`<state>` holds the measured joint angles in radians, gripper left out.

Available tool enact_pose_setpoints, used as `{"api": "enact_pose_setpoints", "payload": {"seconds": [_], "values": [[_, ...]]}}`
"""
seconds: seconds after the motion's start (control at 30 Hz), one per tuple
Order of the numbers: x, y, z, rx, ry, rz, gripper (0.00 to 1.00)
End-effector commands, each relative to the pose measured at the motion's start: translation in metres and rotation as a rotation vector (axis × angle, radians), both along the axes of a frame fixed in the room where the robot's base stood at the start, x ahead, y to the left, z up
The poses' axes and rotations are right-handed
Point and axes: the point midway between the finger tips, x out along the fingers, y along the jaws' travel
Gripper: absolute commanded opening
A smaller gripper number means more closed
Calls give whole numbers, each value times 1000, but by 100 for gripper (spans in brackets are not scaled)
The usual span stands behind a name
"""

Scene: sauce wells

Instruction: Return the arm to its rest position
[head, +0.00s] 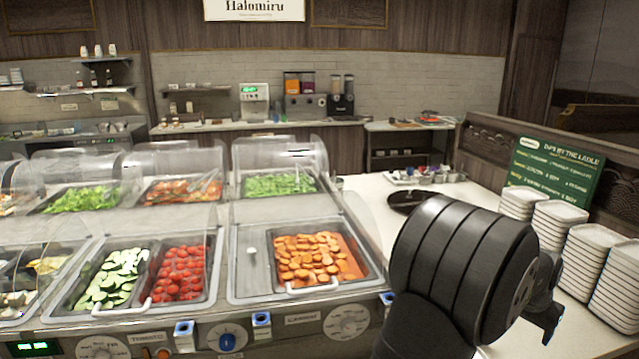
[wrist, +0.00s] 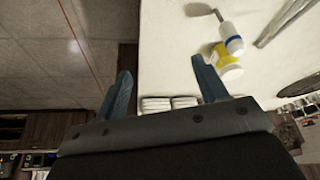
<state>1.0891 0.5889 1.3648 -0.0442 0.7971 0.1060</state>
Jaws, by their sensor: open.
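My dark arm fills the right foreground of the head view. My gripper (head: 548,318) shows only in part at its right side, near the stacks of white plates. In the wrist view my gripper (wrist: 162,72) has its two blue-grey fingers spread apart, with nothing between them. The fingers stand out over the edge of a pale counter (wrist: 165,45). The arm hides part of the counter in the head view.
Stacks of white dishes (head: 590,262) and a green sign (head: 556,168) stand at the right. A dark round tray (head: 411,200) lies on the counter. Covered food wells (head: 232,280) fill the left. A yellow-and-white container (wrist: 226,62) shows in the wrist view.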

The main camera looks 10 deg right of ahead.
Motion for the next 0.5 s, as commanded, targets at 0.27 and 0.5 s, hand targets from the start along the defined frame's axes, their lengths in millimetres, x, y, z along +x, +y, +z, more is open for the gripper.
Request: {"api": "enact_pose_setpoints", "payload": {"seconds": [0.27, 0.5], "values": [[1, -50, 1, 0, 1, -37, 66], [-1, -90, 0, -1, 0, -69, 66]]}}
